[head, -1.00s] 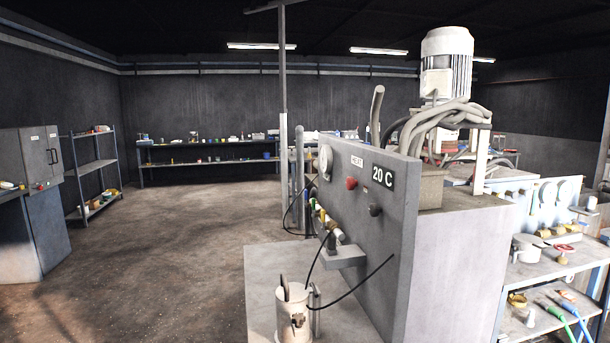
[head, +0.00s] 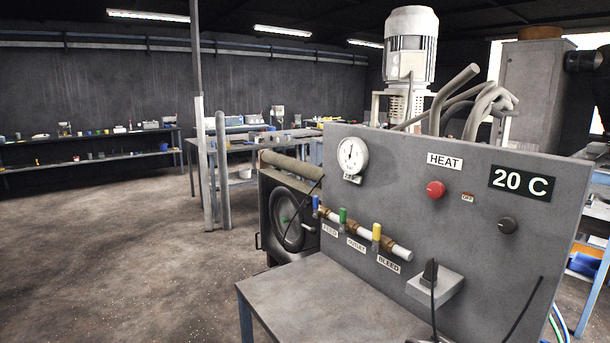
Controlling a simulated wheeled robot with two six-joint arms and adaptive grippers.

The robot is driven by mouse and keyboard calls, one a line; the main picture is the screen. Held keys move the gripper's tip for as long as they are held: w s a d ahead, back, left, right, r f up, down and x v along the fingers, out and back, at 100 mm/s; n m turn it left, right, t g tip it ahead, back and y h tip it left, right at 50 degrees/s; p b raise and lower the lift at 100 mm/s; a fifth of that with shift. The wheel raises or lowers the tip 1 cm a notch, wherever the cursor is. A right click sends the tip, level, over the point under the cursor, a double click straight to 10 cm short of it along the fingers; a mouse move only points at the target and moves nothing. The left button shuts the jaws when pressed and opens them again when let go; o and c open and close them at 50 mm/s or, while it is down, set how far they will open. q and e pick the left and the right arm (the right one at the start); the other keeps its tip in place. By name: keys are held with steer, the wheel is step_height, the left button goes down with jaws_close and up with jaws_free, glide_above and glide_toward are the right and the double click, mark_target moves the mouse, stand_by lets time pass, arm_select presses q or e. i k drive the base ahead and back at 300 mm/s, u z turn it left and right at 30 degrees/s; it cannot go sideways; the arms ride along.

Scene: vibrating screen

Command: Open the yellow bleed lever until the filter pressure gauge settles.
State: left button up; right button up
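The yellow bleed lever (head: 376,231) stands upright on the right part of a pipe on the grey panel (head: 455,215), above a BLEED label (head: 388,264). To its left on the same pipe are a green lever (head: 343,215) over another label and a blue lever (head: 316,204) over the FEED label. The round white pressure gauge (head: 352,154) is above the pipe; its dark needle is too small to read exactly. Neither of my grippers is in view.
A grey table (head: 315,300) juts out below the levers, mostly bare. A small shelf (head: 435,287) with a dark plug and cable sticks out right of the bleed lever. A red knob (head: 435,189) and a 20 C display (head: 521,184) are higher. The floor at left is open.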

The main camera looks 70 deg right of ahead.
mark_target(376, 234)
steer(key=u, duration=0.05)
steer(key=i, duration=0.15)
steer(key=z, duration=1.15)
steer(key=i, duration=2.5)
steer(key=z, duration=3.15)
